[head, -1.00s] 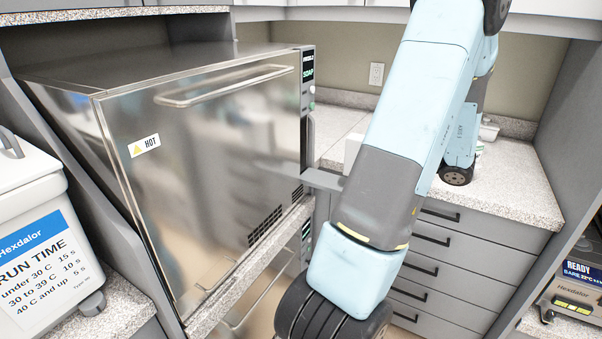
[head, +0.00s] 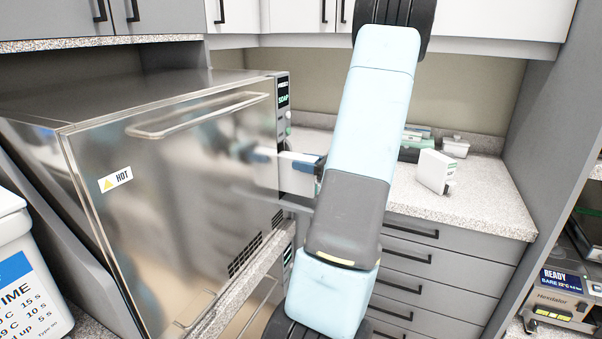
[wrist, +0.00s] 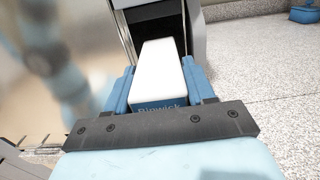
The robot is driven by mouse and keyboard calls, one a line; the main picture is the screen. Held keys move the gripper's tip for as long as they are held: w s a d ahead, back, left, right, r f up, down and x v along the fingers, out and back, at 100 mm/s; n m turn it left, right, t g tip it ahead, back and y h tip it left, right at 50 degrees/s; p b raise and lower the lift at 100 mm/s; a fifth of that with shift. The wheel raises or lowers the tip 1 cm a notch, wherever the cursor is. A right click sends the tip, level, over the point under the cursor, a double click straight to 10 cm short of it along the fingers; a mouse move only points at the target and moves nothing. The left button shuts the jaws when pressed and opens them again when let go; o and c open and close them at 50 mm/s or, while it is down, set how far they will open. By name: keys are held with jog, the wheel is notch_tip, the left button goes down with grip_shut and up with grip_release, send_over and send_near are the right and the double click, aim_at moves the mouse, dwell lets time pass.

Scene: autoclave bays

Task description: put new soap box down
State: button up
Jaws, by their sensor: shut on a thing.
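My gripper (wrist: 160,88) is shut on a white soap box (wrist: 162,70) with a blue label reading "Binwick", which sits between the blue fingers in the wrist view. In the head view the held box (head: 297,172) shows beside the right front edge of the steel autoclave (head: 180,185), partly hidden by my arm. The box points toward a dark opening (wrist: 157,22) beside the autoclave door. Whether the box touches anything there I cannot tell. A second white box (head: 434,172) stands upright on the speckled counter (head: 480,207).
The autoclave door carries a HOT label (head: 115,179), and its display (head: 283,93) reads SOAP. A small container (head: 455,147) and a green-and-grey item (head: 413,140) stand at the counter's back. Free counter lies around the second box. Drawers (head: 430,255) sit below.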

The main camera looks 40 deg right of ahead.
jog(key=shift+w+a+f, duration=0.1)
jog(key=shift+w+f, duration=0.15)
jog(key=shift+f, duration=0.35)
jog(key=shift+w+a+f, duration=0.1)
jog(key=shift+w+f, duration=0.15)
jog(key=shift+f, duration=0.3)
jog(key=shift+w+a+f, duration=0.1)
jog(key=shift+w+f, duration=0.15)
jog(key=shift+f, duration=0.35)
jog(key=o, duration=1.3)
